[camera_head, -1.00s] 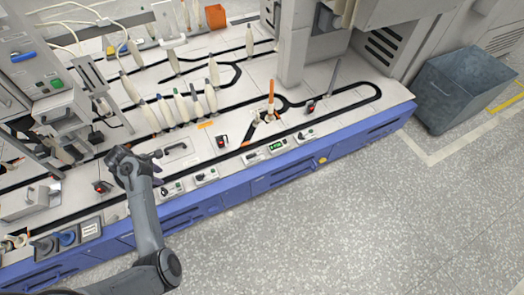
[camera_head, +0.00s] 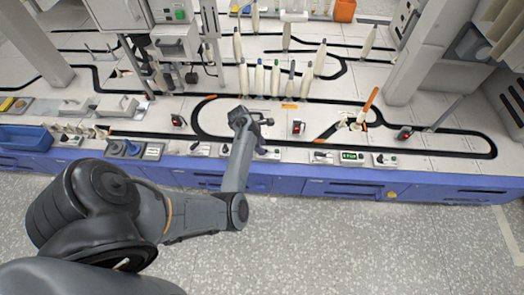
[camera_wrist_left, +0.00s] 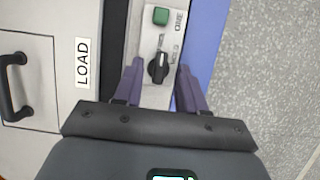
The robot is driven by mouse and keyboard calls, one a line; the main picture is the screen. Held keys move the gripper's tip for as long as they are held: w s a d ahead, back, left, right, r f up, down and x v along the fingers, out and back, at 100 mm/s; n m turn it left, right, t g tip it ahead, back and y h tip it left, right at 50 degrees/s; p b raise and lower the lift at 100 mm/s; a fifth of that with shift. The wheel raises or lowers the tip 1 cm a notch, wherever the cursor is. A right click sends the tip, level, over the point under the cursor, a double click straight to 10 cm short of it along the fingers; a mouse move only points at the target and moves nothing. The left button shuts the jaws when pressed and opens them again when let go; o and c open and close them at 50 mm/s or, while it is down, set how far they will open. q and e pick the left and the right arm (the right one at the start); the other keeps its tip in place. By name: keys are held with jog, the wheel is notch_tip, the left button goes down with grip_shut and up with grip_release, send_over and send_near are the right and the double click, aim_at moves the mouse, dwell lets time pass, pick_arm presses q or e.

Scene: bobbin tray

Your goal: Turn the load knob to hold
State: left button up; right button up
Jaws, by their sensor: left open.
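The load knob (camera_wrist_left: 157,68) is small and black, on a pale control panel (camera_wrist_left: 150,95) beside a plate marked LOAD (camera_wrist_left: 83,62) in the left wrist view. Small rotated lettering runs beside the knob; I cannot read its setting for sure. My left gripper (camera_wrist_left: 160,72) is open, with one purple finger on each side of the knob. A gap shows between fingers and knob. In the head view my left gripper (camera_head: 259,142) is over the front strip of the machine, and the knob is too small to pick out. My right gripper is not in view.
A green button (camera_wrist_left: 160,16) sits on the same panel above the knob. A black handle (camera_wrist_left: 14,87) stands on the plate at left. Bobbins (camera_head: 275,77) stand on the deck behind. Another panel with a green display (camera_head: 351,157) is to the right. The floor in front is clear.

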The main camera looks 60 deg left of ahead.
pick_arm(q)
jog(key=shift+w+d+f, duration=0.15)
jog(key=shift+f, duration=0.45)
grip_shut()
jog(key=shift+r, duration=0.1)
